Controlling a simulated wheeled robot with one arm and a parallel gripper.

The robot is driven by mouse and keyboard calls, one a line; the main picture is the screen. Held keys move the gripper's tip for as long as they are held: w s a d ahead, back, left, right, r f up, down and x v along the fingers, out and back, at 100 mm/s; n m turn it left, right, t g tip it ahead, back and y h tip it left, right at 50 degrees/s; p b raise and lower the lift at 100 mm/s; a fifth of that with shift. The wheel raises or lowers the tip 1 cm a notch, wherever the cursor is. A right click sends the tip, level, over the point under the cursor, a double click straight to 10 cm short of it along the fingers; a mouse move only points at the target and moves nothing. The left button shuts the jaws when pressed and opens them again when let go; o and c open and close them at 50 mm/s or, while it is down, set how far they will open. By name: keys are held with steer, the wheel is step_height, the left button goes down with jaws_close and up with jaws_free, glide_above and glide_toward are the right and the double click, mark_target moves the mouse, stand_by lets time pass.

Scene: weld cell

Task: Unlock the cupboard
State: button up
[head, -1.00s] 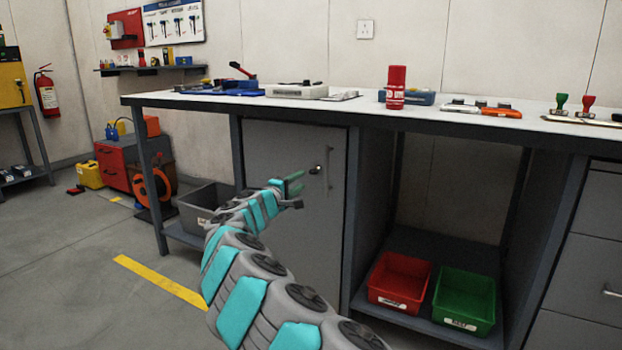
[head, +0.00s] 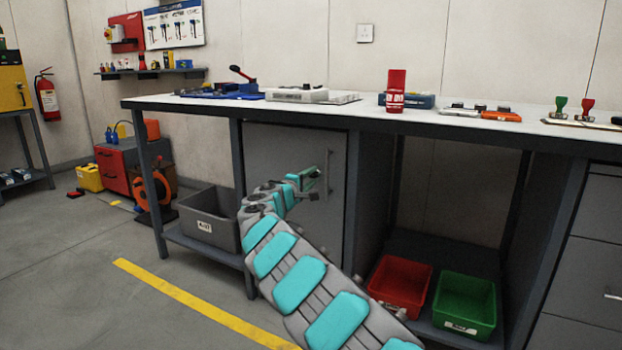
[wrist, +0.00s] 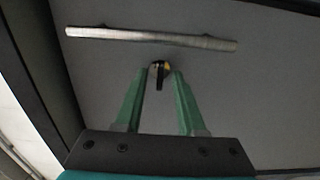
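The grey cupboard door (head: 282,145) is closed under the left part of the workbench. It carries a vertical bar handle (head: 328,168), which runs across the top of the wrist view (wrist: 150,38). In the wrist view a small lock with a brass-yellow face and a dark key-like piece (wrist: 159,78) sits on the door. My gripper (wrist: 160,73) has its two green fingers apart, one on each side of this piece, with gaps visible. In the head view my gripper (head: 313,181) is at the door, left of the handle, and hides the lock.
The workbench top (head: 230,104) overhangs the door. A grey bin (head: 208,220) stands on a low shelf left of the cupboard. A red bin (head: 398,283) and a green bin (head: 465,302) sit in the open bay to its right. The floor in front is clear.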

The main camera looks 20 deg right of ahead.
jaws_close()
stand_by(0.3)
stand_by(0.4)
